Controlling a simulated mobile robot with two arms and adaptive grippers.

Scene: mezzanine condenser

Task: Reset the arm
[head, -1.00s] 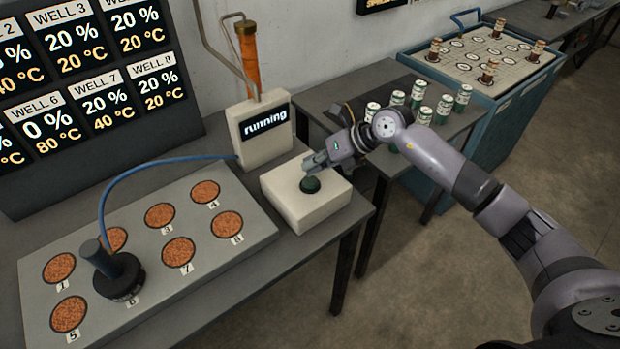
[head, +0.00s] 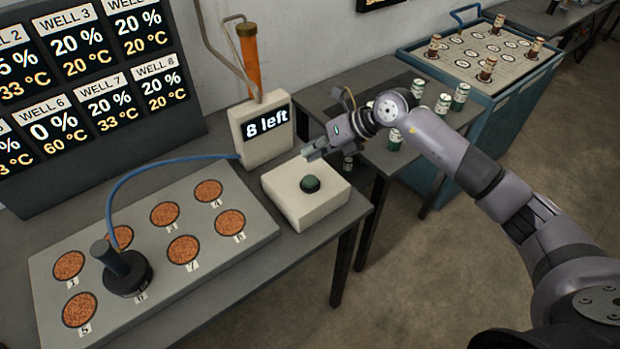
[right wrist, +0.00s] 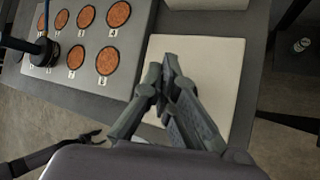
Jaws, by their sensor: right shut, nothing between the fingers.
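My right gripper (head: 318,149) is shut and empty. My right arm reaches in from the lower right of the head view. My left gripper is not in the head view; a dark gripper (right wrist: 88,137) at the lower left of the right wrist view looks like it, too small to judge.
A plate (head: 222,262) with numbered wells stands left; a black plunger (head: 125,270) with a blue hose sits on well 6. The display (head: 266,124) reads "8 left". Several green-white cans (head: 460,97) stand behind my right arm. A blue crate (head: 485,125) is farther right.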

